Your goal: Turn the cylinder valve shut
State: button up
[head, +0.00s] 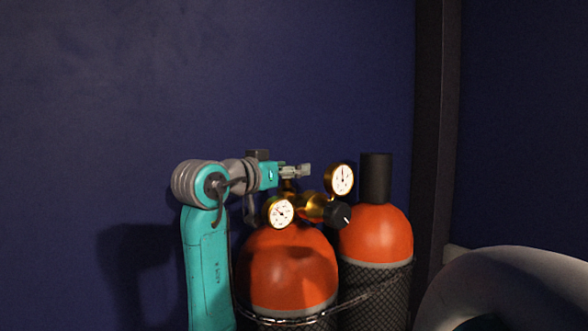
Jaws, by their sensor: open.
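The front orange gas cylinder (285,272) stands at the lower middle of the head view. A brass regulator (312,207) sits on top of it, with two white-faced gauges, a lower left gauge (279,212) and an upper right gauge (341,180), and a black knob (338,215) at its right. My gripper (303,171) comes in from the left at the end of my teal and grey arm. It is open, with its fingers just above the regulator, left of the upper gauge. The cylinder valve is mostly hidden behind my gripper, and I cannot tell whether the fingers touch it.
A second orange cylinder (376,236) with a black cap (376,178) stands close on the right. A metal band (372,291) runs around the cylinders. A dark post (436,130) and a large pale curved object (515,292) are farther right. The space above is clear before the dark blue wall (220,80).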

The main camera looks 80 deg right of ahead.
jog(key=shift+x, duration=0.8)
jog(key=shift+c, duration=0.3)
jog(key=c, duration=0.9)
